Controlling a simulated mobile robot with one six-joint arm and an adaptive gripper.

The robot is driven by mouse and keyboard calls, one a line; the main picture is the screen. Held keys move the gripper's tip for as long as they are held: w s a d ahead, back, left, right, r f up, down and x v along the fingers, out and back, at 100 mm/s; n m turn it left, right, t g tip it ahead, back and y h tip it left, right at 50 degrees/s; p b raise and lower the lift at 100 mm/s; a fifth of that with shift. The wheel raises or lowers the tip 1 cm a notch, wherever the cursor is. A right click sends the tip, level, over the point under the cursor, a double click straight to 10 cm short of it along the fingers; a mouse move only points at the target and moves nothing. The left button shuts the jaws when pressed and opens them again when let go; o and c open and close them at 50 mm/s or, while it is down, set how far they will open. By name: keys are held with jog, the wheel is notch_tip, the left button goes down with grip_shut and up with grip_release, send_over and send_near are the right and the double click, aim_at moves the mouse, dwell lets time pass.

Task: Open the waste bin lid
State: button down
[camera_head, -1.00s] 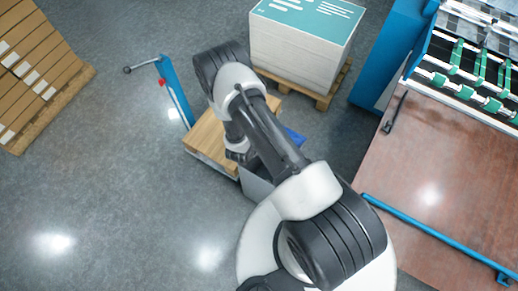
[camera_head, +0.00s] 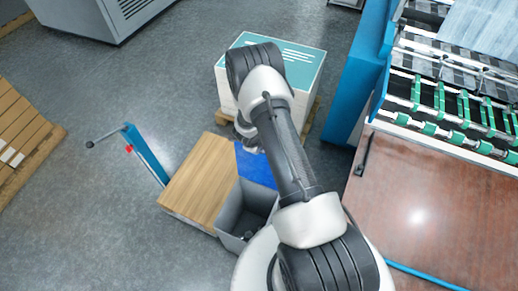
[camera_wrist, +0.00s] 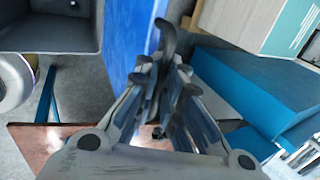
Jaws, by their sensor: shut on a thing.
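The waste bin is a grey open-topped box (camera_head: 231,222) just left of my arm in the head view. Its dark inside shows, with small dark things at the bottom. Its blue lid (camera_head: 254,166) stands away from the opening at the bin's far side. In the wrist view the lid is a tall blue panel (camera_wrist: 128,62), with the grey bin (camera_wrist: 48,40) at upper left. My gripper (camera_wrist: 167,75) is shut on a dark curved handle (camera_wrist: 168,38) beside the lid's edge. In the head view my arm hides most of the gripper.
A wooden-topped platform (camera_head: 198,182) with a blue lever post (camera_head: 147,155) adjoins the bin on the left. A paper stack (camera_head: 232,88) on a pallet stands behind. A blue machine with green rollers (camera_head: 440,98) and a brown table (camera_head: 430,205) fill the right.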

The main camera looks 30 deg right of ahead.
jog(key=shift+w+d+f, duration=0.1)
jog(key=shift+w+d, duration=0.1)
jog(key=shift+d, duration=0.15)
jog(key=c, duration=1.8)
grip_release()
jog(key=shift+o, duration=0.2)
jog(key=shift+a, duration=0.1)
jog(key=shift+a+r, duration=0.1)
jog(key=shift+r, duration=0.4)
jog(key=v, duration=1.1)
